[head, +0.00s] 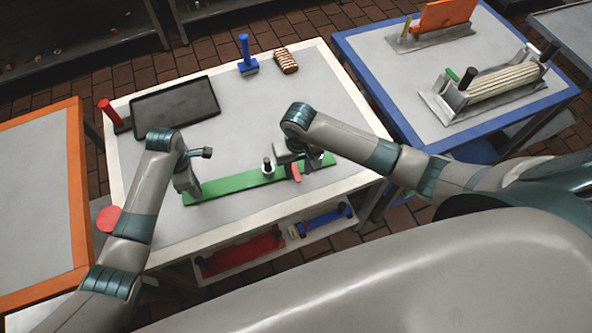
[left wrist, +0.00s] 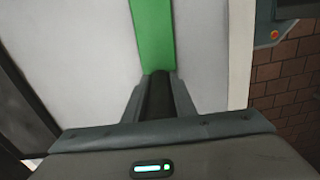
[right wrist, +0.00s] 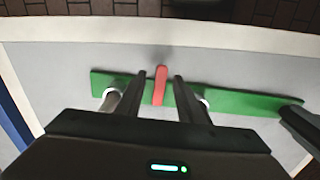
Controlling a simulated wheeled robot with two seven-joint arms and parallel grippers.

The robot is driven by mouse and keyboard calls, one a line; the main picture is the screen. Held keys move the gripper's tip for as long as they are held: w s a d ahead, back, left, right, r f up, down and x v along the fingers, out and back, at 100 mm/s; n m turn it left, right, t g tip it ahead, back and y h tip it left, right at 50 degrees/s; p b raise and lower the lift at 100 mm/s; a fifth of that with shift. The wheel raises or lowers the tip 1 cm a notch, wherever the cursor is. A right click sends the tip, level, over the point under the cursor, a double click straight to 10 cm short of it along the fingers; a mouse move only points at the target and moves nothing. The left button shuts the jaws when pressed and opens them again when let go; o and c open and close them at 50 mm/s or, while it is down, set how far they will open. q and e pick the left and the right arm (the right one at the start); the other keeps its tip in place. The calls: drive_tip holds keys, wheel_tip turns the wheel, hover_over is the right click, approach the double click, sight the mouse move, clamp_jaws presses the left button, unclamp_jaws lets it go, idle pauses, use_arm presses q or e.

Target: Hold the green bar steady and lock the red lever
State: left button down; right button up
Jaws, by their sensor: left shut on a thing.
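The long green bar (head: 235,184) lies on the white-rimmed table. The red lever (head: 296,172) sits across it towards its right part. My left gripper (head: 186,192) is at the bar's left end. In the left wrist view it is shut on a dark upright grip (left wrist: 159,97) at the end of the green bar (left wrist: 153,35). My right gripper (head: 289,166) is over the bar by the lever. In the right wrist view its open fingers stand on either side of the red lever (right wrist: 160,86), with gaps visible. The lever lies crosswise to the bar.
A white-ringed post (head: 267,169) rises from the bar left of the lever; another stands to its right. A black tray (head: 176,106), red-handled tool (head: 110,112), blue-handled tool (head: 247,58) and striped brown item (head: 286,61) lie further back. The middle of the table is free.

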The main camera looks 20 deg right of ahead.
drive_tip(key=shift+f, duration=0.7)
clamp_jaws()
